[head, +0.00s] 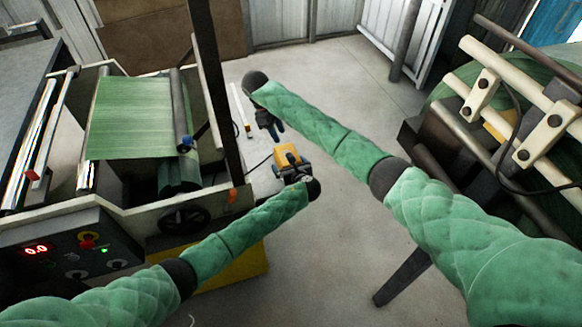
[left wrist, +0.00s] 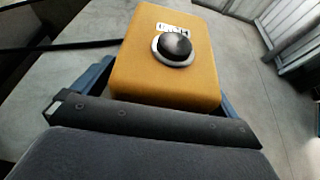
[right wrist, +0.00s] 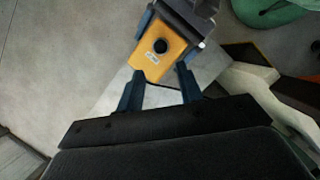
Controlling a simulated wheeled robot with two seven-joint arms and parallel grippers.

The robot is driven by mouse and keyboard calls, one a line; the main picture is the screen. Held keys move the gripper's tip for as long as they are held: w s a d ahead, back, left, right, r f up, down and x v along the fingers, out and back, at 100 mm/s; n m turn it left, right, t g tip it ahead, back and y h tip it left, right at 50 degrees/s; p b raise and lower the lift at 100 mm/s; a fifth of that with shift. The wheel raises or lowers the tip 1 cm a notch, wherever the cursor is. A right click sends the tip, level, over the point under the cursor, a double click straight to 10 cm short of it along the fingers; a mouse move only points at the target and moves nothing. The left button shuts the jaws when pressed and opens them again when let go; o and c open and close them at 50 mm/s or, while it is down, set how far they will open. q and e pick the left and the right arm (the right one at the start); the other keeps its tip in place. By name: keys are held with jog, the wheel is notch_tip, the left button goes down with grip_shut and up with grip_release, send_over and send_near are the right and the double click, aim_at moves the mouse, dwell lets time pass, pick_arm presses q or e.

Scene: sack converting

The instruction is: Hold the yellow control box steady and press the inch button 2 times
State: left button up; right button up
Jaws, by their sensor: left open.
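The yellow control box (head: 287,154) is at the middle of the head view. In the left wrist view the box (left wrist: 148,70) shows a round black button (left wrist: 176,44) in a silver collar, with a small label beside it. My left gripper (head: 291,166) is open, with a blue finger on either side of the box; whether they touch it is hidden. My right gripper (head: 273,134) is just beyond the box in the head view. In the right wrist view its two blue fingers are apart and empty, pointing at the box (right wrist: 157,54) and its button (right wrist: 160,46). They look clear of the button.
A machine with a green web (head: 130,118) and a control panel (head: 75,250) stands at left. A roller machine (head: 500,130) stands at right. A dark cable (head: 258,165) runs from the box towards the left machine. Bare floor (head: 340,215) lies between the machines.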

pick_arm(q)
jog(key=c, duration=1.2)
pick_arm(e)
grip_shut()
dwell(0.8)
